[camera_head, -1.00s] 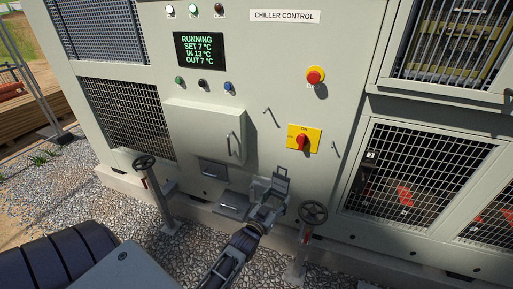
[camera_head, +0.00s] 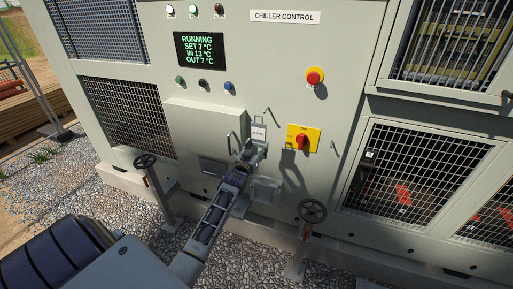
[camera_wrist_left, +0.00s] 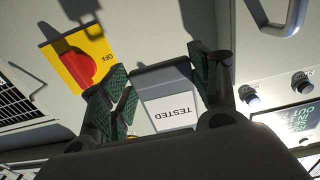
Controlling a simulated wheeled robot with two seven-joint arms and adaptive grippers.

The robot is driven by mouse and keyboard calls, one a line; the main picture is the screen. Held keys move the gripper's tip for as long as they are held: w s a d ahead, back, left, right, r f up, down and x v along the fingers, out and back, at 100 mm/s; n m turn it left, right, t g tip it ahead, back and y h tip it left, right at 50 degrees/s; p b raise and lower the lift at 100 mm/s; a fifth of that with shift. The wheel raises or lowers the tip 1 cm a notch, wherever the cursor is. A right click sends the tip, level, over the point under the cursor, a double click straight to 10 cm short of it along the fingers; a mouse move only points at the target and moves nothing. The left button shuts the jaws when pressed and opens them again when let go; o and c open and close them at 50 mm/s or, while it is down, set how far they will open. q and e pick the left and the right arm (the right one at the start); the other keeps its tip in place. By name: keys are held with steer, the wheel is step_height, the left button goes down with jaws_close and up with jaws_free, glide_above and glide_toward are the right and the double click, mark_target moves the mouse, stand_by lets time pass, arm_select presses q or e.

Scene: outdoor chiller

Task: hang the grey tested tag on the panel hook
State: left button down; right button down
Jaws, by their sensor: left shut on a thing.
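The grey tested tag (camera_head: 258,133) is held upright in my left gripper (camera_head: 250,150), in front of the chiller panel. In the left wrist view, its white TESTED label (camera_wrist_left: 170,112) faces the camera, upside down, with the green-padded fingers of the left gripper (camera_wrist_left: 162,88) on either side. In the head view, one small panel hook (camera_head: 267,111) shows just above and right of the tag. Another slim hook (camera_head: 335,147) is right of the yellow switch. I cannot tell whether the tag touches the panel. My right gripper is out of view.
The yellow isolator with its red knob (camera_head: 302,139) is close to the right of the tag. A box with a handle (camera_head: 200,128) juts out at left. Handwheels (camera_head: 312,211) (camera_head: 145,161) stand low in front. The panel above the hook is clear.

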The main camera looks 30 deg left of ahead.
arm_select(q)
steer(key=shift+r, duration=0.1)
stand_by(0.6)
steer(key=shift+x, duration=0.8)
steer(key=shift+b+x, duration=0.65)
steer(key=shift+x, duration=0.75)
steer(key=shift+w, duration=0.2)
steer(key=shift+a, duration=0.1)
